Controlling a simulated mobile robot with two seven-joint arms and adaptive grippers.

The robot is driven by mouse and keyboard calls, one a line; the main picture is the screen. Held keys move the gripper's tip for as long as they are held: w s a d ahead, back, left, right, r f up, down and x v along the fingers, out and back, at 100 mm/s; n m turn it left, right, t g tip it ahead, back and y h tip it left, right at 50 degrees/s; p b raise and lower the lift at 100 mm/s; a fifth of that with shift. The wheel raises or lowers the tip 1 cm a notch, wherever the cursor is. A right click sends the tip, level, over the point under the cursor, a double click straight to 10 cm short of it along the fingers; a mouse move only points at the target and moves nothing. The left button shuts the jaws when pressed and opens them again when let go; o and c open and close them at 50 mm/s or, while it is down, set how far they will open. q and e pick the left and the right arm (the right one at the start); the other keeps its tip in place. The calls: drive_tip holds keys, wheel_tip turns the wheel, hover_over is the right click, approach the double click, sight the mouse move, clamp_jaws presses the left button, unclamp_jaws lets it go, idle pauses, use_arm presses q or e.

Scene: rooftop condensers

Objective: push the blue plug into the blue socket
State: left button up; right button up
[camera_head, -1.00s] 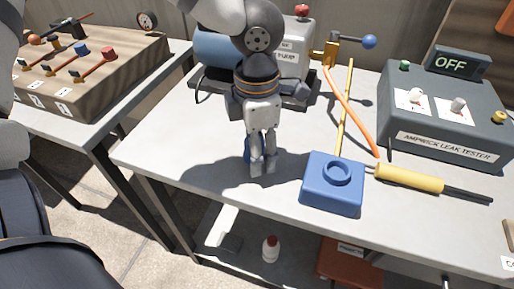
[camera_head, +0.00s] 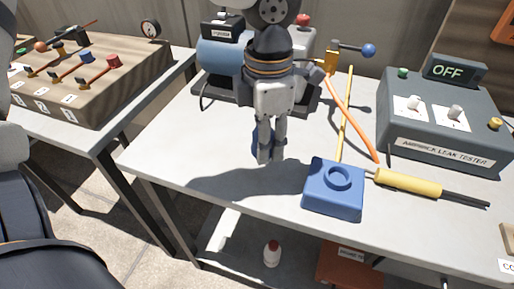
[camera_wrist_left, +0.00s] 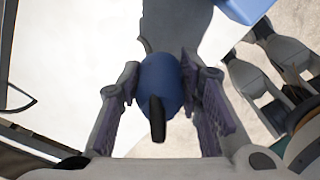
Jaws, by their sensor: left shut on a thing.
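My left gripper (camera_head: 270,157) is shut on the blue plug (camera_head: 256,140), which is mostly hidden behind the fingers in the head view. In the left wrist view the plug (camera_wrist_left: 160,80) is a rounded blue body between the two pads, with a dark stub towards the camera. The blue socket (camera_head: 320,203) is a square block with a raised ring on top, on the bench. The gripper is left of the socket and a little behind it, apart from it. My right gripper (camera_wrist_left: 262,65) shows at the right of the wrist view, its fingers apart.
A yellow-handled tool (camera_head: 410,181) lies right of the socket. The grey leak tester (camera_head: 440,125) reads OFF. A pump unit (camera_head: 222,55) and an orange hose (camera_head: 352,115) are behind. The grey bench (camera_head: 215,150) is clear left of the gripper.

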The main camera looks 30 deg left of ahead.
use_arm(q)
drive_tip(key=s+d+r, duration=0.2)
drive_tip(key=d+r, duration=0.3)
drive_tip(key=r+m, duration=0.2)
drive_tip(key=m, duration=1)
hover_over(337, 177)
drive_tip(key=shift+s+d+f+b, duration=0.15)
drive_tip(key=shift+s+f+b, duration=0.05)
drive_tip(key=shift+f, duration=0.9)
drive_tip(key=shift+s+d+f+b, duration=0.1)
drive_tip(key=shift+s+f+b, duration=0.1)
drive_tip(key=shift+f, duration=0.85)
use_arm(e)
drive_tip(key=shift+s+f, duration=0.35)
use_arm(q)
drive_tip(key=shift+f, duration=1.2)
use_arm(e)
drive_tip(key=shift+w+r, duration=0.25)
use_arm(q)
drive_tip(key=o, duration=1.2)
drive_tip(key=shift+o, duration=0.2)
